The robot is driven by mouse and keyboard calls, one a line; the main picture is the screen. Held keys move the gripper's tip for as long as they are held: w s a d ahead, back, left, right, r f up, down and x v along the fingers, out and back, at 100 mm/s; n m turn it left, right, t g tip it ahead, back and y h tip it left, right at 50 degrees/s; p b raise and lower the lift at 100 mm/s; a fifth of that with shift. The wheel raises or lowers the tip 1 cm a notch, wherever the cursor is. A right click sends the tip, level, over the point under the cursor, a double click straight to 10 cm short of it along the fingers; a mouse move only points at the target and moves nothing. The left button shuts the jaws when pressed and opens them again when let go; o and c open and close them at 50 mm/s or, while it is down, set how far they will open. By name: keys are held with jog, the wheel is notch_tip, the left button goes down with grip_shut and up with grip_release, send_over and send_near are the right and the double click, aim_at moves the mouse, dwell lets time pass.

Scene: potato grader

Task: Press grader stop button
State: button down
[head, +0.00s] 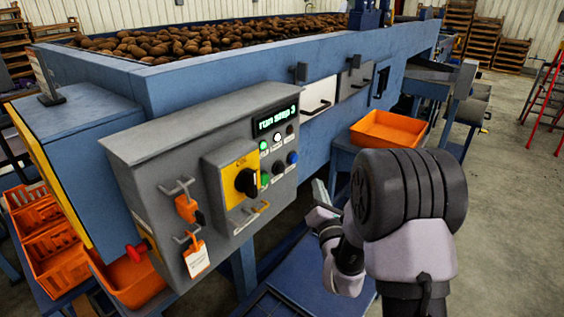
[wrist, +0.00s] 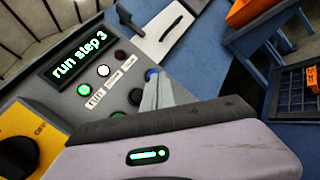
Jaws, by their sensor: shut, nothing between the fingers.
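The grey grader control box (head: 150,150) carries a display (head: 277,119) reading "run step 3". Below the lamps is a row of push buttons: a green one (head: 265,179), a dark middle one (head: 278,168) and a blue one (head: 292,157). I cannot read which is labelled stop. A red mushroom-head button (head: 136,251) sits on the box's left side. My gripper (head: 319,188) is shut and empty, right of the panel and apart from it in the head view. In the wrist view its fingertips (wrist: 153,82) overlap the button row, just below the blue button (wrist: 151,74), hiding part of it.
A yellow plate with a black rotary switch (head: 246,182) is left of the buttons. Orange lockout tags (head: 188,209) hang from the box. An orange bin (head: 388,130) stands behind my arm. Potatoes (head: 190,40) fill the hopper above. Open floor lies to the right.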

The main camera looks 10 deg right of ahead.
aim_at(280, 169)
jog(key=w+a+p, duration=0.2)
jog(key=w+a, duration=0.3)
jog(key=a, duration=0.1)
jog(key=shift+w+a+r, duration=0.15)
jog(key=shift+w+a, duration=0.05)
jog(key=shift+w, duration=0.2)
jog(key=shift+w+a, duration=0.1)
dwell(2.1)
jog(key=shift+w+a+b, duration=0.2)
jog(key=shift+b, duration=0.1)
jog(key=shift+w+a, duration=0.35)
dwell(0.8)
jog(key=shift+s+d+b, duration=0.1)
jog(key=shift+b, duration=0.25)
jog(key=shift+s+d+b, duration=0.45)
jog(key=shift+s+d, duration=0.1)
